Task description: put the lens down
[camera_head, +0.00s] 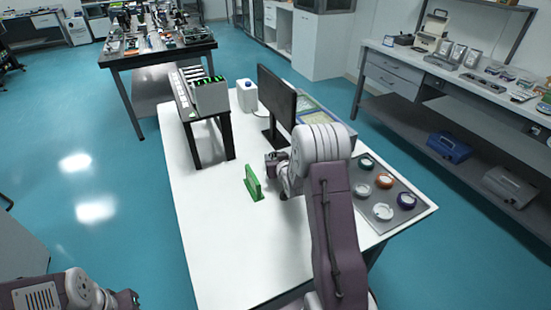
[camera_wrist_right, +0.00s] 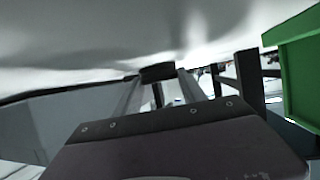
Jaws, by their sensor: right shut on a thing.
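My right gripper (camera_head: 274,158) is low over the white table (camera_head: 215,245), between the green holder and the monitor's foot. In the right wrist view its two fingers (camera_wrist_right: 160,84) are shut on a small dark piece, which I take to be the lens (camera_wrist_right: 158,72). The lens shows edge-on, close to the white surface; I cannot tell if it touches. In the head view I cannot make out the lens at the gripper. The green holder (camera_head: 253,184) stands left of the gripper; it also shows in the wrist view (camera_wrist_right: 302,65). My left gripper (camera_head: 127,299) is at the bottom left, its fingers unclear.
A black monitor (camera_head: 277,100) stands just behind the gripper. A grey tray (camera_head: 408,222) with several round, coloured-rimmed pieces lies to the right. A raised black stand (camera_head: 194,150) with a box (camera_head: 211,97) is at the back left. The table's front left is clear.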

